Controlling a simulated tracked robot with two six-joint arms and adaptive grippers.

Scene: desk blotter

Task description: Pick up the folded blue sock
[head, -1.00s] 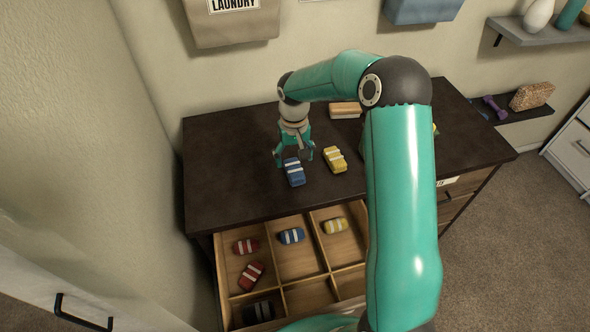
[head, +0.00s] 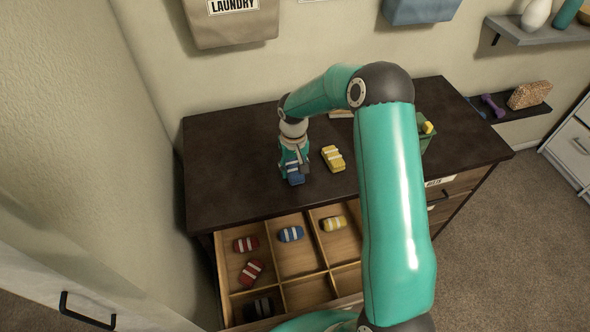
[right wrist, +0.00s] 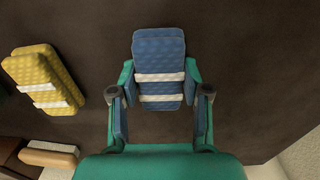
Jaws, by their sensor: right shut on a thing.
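The folded blue sock (head: 295,176) with white stripes lies on the dark dresser top, near its front edge. My right gripper (head: 294,168) reaches down over it and is shut on it. In the right wrist view the blue sock (right wrist: 159,62) sits between the two fingers of my right gripper (right wrist: 160,100), one on each side. The sock looks to be at the dresser top; I cannot tell any lift. Part of it is hidden by the gripper in the head view. My left gripper is not in view.
A folded yellow sock (head: 333,159) lies just right of the gripper; it also shows in the right wrist view (right wrist: 44,80). The open drawer (head: 305,261) below has compartments with red, blue, yellow and dark socks. A green box (head: 427,140) stands behind my arm.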

